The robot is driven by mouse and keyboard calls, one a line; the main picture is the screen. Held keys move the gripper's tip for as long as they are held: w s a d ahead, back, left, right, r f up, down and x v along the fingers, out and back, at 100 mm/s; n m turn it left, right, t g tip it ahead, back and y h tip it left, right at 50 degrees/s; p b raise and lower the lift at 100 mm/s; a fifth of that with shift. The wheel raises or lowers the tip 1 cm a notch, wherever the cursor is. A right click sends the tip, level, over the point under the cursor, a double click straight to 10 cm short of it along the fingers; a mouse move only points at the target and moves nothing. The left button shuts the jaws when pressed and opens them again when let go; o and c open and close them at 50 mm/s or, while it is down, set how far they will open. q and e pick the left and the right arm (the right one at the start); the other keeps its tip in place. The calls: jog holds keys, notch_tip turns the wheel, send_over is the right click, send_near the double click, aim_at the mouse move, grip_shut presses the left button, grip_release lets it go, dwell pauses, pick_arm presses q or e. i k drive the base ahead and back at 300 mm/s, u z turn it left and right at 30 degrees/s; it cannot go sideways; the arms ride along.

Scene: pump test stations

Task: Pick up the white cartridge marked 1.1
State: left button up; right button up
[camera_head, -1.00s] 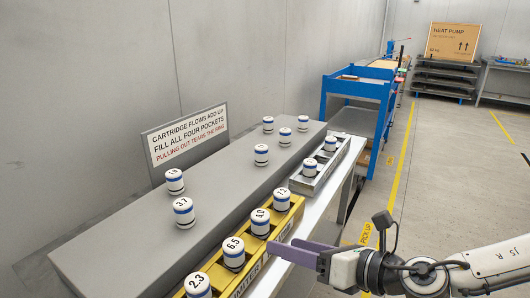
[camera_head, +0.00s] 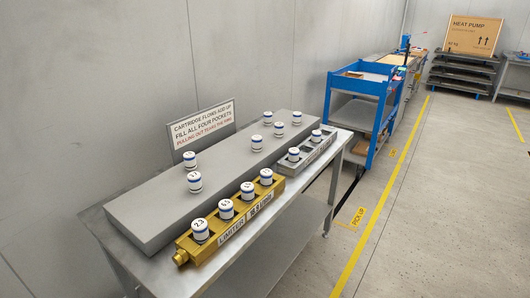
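Several white cartridges with blue bands stand upright on the table; the marks are too small for me to tell which one is 1.1. On the long grey block (camera_head: 225,172) stand cartridges at the near end (camera_head: 194,183) and (camera_head: 190,160), one midway (camera_head: 256,143), and a far group (camera_head: 279,130). The yellow limiter block (camera_head: 234,233) holds a row of cartridges, the nearest marked 2.3 (camera_head: 200,232). A small grey metal holder (camera_head: 308,157) has two cartridges, one nearer (camera_head: 294,155) and one farther (camera_head: 316,137). Neither of my grippers shows.
A sign (camera_head: 202,130) about filling four pockets stands behind the grey block against the wall. The metal table (camera_head: 232,262) has a lower shelf. A blue cart (camera_head: 370,100) stands beyond it. The floor to the right, with yellow lines (camera_head: 392,190), is clear.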

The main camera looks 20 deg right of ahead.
aim_at(257, 140)
jog(key=u, duration=0.05)
jog(key=k, duration=0.15)
jog(key=z, duration=2.2)
jog(key=i, duration=2.05)
jog(key=u, duration=2.1)
